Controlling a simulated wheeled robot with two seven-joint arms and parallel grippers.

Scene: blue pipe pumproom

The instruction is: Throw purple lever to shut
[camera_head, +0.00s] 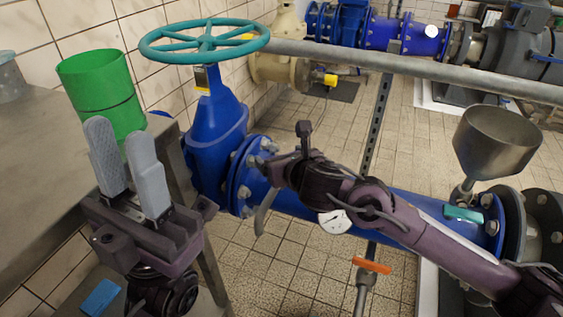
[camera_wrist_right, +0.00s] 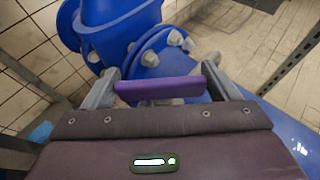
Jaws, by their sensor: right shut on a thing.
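The purple lever (camera_wrist_right: 160,87) lies crosswise between the fingers of my right gripper (camera_wrist_right: 163,84) in the right wrist view. The gripper is shut on it, close to the blue pipe flange. In the head view my right gripper (camera_head: 264,188) is beside the flange, and I cannot make out the lever there behind the wrist. My left gripper (camera_head: 120,134) is raised at the left with its two grey fingers apart and nothing between them.
A blue valve (camera_head: 218,130) with a teal handwheel (camera_head: 205,41) stands left of the flange. A green container (camera_head: 103,92) is on the table at left. An orange lever (camera_head: 371,265), a teal lever (camera_head: 463,213) and a metal funnel (camera_head: 496,142) are to the right.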

